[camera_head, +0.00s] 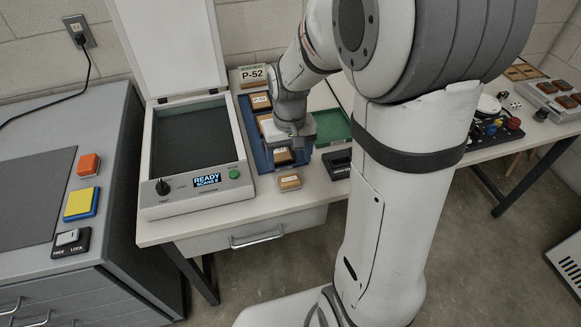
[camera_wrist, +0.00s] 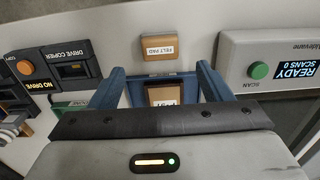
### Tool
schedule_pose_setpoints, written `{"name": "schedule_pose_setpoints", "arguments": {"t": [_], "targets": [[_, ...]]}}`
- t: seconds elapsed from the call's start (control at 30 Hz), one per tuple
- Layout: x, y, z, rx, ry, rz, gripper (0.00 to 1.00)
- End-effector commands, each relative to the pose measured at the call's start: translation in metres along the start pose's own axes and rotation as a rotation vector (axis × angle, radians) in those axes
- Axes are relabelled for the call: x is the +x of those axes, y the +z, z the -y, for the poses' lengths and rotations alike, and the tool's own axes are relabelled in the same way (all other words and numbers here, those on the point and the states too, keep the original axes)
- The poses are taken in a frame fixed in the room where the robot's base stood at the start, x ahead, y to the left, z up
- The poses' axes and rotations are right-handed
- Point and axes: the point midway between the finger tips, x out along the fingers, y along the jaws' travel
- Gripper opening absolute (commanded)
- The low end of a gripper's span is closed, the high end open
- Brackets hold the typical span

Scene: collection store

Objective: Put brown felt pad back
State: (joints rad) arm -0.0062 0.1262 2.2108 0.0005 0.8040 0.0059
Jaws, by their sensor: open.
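The brown felt pad (camera_head: 289,181) lies on the table just in front of the blue tray. In the wrist view it is a brown block with a white "FELT PAD" label (camera_wrist: 158,54), ahead of my fingers and apart from them. The blue tray (camera_head: 253,153) holds several brown-edged, labelled pieces. My gripper (camera_head: 293,143) is over the tray's front part. The wrist view shows its two fingers (camera_wrist: 163,78) spread apart. Between them, in that view, a brown-framed piece with a partly hidden label (camera_wrist: 165,95) shows in the tray.
A scanner with an open lid and a "READY" display (camera_head: 207,180) stands left of the tray. A green tray (camera_head: 331,127) and a dark drive copier (camera_wrist: 72,68) stand on its other side. A "P-52" sign (camera_head: 252,75) is behind. Bare tabletop (camera_head: 245,213) lies in front.

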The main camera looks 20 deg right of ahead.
Motion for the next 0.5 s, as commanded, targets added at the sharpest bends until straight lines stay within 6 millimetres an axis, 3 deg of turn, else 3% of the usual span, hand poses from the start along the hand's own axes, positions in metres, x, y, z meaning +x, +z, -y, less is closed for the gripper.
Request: {"name": "schedule_pose_setpoints", "arguments": {"t": [0.1,0.33,0.5], "targets": [[-0.023,-0.001,0.0,0.0,0.0,-0.004,0.72],[-0.044,0.003,0.0,0.001,0.0,-0.008,0.72],[-0.065,0.036,0.0,0.001,0.0,-0.059,0.72]]}}
